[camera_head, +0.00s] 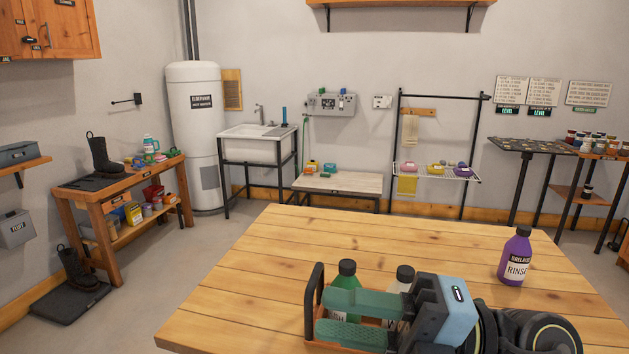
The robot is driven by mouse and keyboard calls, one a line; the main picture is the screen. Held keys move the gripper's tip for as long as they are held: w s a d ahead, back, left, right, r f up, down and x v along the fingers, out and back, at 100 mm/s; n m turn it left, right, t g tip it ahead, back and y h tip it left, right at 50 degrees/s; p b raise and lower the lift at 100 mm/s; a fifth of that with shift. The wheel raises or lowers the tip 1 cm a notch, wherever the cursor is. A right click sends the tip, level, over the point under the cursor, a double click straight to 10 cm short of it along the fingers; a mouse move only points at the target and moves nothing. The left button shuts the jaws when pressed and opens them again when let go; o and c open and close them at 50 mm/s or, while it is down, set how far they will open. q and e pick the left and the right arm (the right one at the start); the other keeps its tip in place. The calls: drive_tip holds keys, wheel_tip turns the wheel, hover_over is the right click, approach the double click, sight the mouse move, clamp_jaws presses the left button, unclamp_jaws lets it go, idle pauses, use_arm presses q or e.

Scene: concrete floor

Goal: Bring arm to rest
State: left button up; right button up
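My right gripper (330,315) reaches in from the lower right, low over the wooden table (240,290). Its two teal fingers point left and stand apart with a gap between them, with nothing clearly gripped. It covers much of an orange-brown caddy (330,347) with a black upright handle (311,300) at its left end. Whether the fingers touch the caddy or bottles cannot be told. My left gripper is not in view.
A purple bottle labelled RINSE (516,257) stands upright on the table's right side. Beyond lie a bench with boots (115,180), a sink (257,145), a low bench (340,183) and a drying rack (440,170).

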drive_tip(key=w+d+r+m+t+h, duration=0.1)
drive_tip(key=w+d+m+t+h, duration=0.3)
drive_tip(key=m+t, duration=0.6)
drive_tip(key=w+d+r+m+t+h, duration=0.1)
drive_tip(key=w+d+m+t+h, duration=0.15)
drive_tip(key=d+m+t, duration=0.5)
drive_tip(key=d+f+m+g+h, duration=0.1)
drive_tip(key=d+f+m+h, duration=0.2)
drive_tip(key=f+m+h, duration=0.25)
drive_tip(key=w+d+f+m+g+h, duration=0.1)
drive_tip(key=d+f+m+h, duration=0.1)
drive_tip(key=f+m+h, duration=0.4)
drive_tip(key=d+f+m+g+h, duration=0.1)
drive_tip(key=d+f+m+h, duration=0.25)
drive_tip(key=f, duration=0.35)
drive_tip(key=s+a+f+m+g+y, duration=0.1)
drive_tip(key=s+f+m+g+y, duration=0.1)
drive_tip(key=s+f+g, duration=1.45)
drive_tip(key=s+f+t, duration=0.1)
drive_tip(key=s+f, duration=0.1)
drive_tip(key=f, duration=1.1)
drive_tip(key=s+f+t, duration=0.1)
drive_tip(key=s+f, duration=0.2)
drive_tip(key=f, duration=1.1)
drive_tip(key=s+d+f, duration=0.3)
drive_tip(key=s+f, duration=1.1)
drive_tip(key=s, duration=0.2)
drive_tip(key=shift+d+f+n+g, duration=0.2)
drive_tip(key=shift+f+n+g, duration=0.05)
drive_tip(key=shift+n+g, duration=0.2)
